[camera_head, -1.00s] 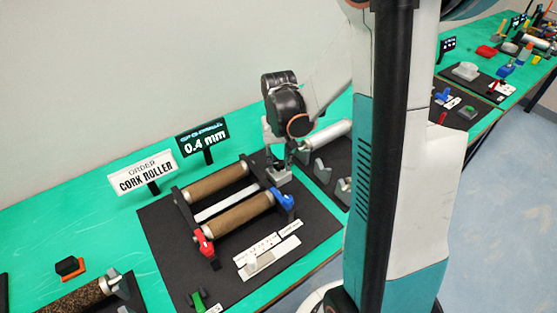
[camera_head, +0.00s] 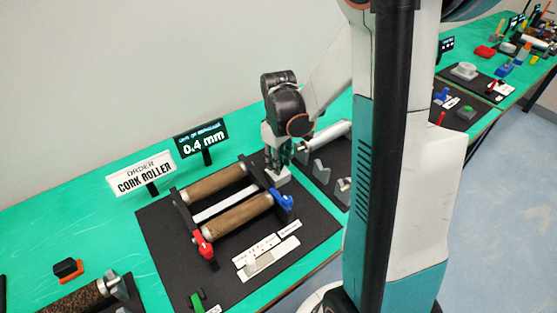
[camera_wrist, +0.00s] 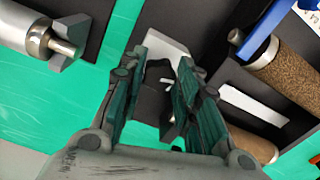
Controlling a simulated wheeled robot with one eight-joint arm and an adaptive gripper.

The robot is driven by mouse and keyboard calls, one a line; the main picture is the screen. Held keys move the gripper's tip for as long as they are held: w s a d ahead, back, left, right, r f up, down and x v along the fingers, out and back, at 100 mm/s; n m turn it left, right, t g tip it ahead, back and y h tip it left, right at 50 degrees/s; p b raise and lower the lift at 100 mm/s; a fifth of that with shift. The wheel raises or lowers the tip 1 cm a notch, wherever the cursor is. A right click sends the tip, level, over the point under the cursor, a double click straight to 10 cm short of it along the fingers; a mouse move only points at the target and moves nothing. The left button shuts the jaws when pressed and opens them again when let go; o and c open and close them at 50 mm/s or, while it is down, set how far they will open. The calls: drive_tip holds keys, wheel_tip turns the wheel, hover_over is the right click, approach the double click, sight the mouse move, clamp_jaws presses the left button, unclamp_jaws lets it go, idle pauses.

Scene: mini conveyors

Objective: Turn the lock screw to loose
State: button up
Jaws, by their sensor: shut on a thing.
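The lock screw, a small black knob with a pale mark (camera_wrist: 157,73), sits between my fingers in the wrist view. Next to it shows a light grey block (camera_wrist: 168,46), which also shows in the head view (camera_head: 279,178) at the mini conveyor's back right corner. My gripper (camera_head: 278,168) points down over that block and is shut on the knob; in the wrist view its two dark finger pads (camera_wrist: 160,90) flank the knob. The fingers hide much of the knob, and the head view does not show its setting.
The conveyor has brown cork rollers (camera_head: 238,216), a red lever (camera_head: 203,246) and a blue lever (camera_head: 282,201) close to my gripper. A metal roller (camera_head: 328,136) on a stand lies just right. A 0.4 mm display (camera_head: 203,142) and an order sign (camera_head: 142,175) stand behind.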

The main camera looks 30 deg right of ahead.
idle(0.3)
drive_tip(key=o, duration=1.1)
drive_tip(key=shift+c, duration=0.2)
wheel_tip(320, 180, up, 12)
drive_tip(key=shift+a, duration=0.1)
